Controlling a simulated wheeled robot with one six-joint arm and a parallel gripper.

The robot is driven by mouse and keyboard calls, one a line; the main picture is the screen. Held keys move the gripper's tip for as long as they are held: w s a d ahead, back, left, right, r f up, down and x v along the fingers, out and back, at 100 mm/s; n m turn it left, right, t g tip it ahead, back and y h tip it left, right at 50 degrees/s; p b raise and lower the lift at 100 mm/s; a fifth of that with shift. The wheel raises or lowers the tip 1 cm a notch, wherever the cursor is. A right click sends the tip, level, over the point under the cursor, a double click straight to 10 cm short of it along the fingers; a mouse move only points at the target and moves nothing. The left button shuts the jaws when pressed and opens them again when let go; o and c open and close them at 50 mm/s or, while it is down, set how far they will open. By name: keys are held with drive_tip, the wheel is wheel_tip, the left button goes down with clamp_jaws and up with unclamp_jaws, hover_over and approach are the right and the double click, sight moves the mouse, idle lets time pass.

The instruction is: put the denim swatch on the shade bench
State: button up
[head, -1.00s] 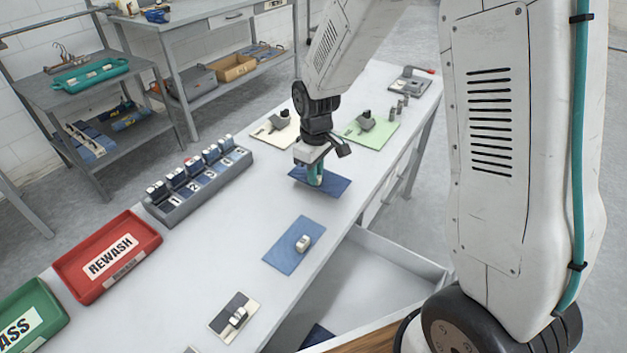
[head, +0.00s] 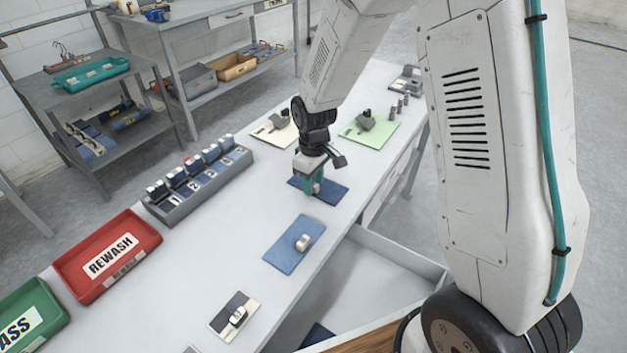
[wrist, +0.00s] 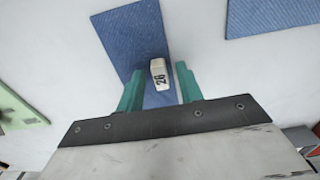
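A dark blue denim swatch (head: 335,193) lies flat on the long pale table (head: 215,238). In the wrist view the swatch (wrist: 128,42) carries a small white block (wrist: 158,74) marked 26. My gripper (head: 312,188) is low over this swatch, pointing down. In the wrist view its two green fingers (wrist: 158,84) stand apart on either side of the block, with gaps on both sides. Whether the fingertips touch the swatch cannot be told. A lighter blue swatch (head: 290,252) with a white block lies nearer on the same table. I see no label naming the shade bench.
A grey rack of numbered slots (head: 200,187), a red REWASH tray (head: 80,275) and a green tray (head: 30,322) line the left edge. A cream card (head: 262,133) and green card (head: 380,133) lie beyond. An open drawer (head: 400,262) juts out right. Shelves (head: 75,95) stand behind.

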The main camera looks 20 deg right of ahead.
sight(314, 184)
drive_tip(key=shift+r, duration=0.1)
wheel_tip(314, 184, up, 12)
idle(0.4)
drive_tip(key=s+d+r+m, duration=0.3)
drive_tip(key=s+r+m, duration=0.1)
drive_tip(key=s+r, duration=0.95)
drive_tip(key=s+d+m+t, duration=0.1)
drive_tip(key=s+d+m, duration=0.1)
drive_tip(key=s, duration=1.3)
drive_tip(key=shift+s+m, duration=0.15)
drive_tip(key=shift+m, duration=0.45)
drive_tip(key=shift+r, duration=0.1)
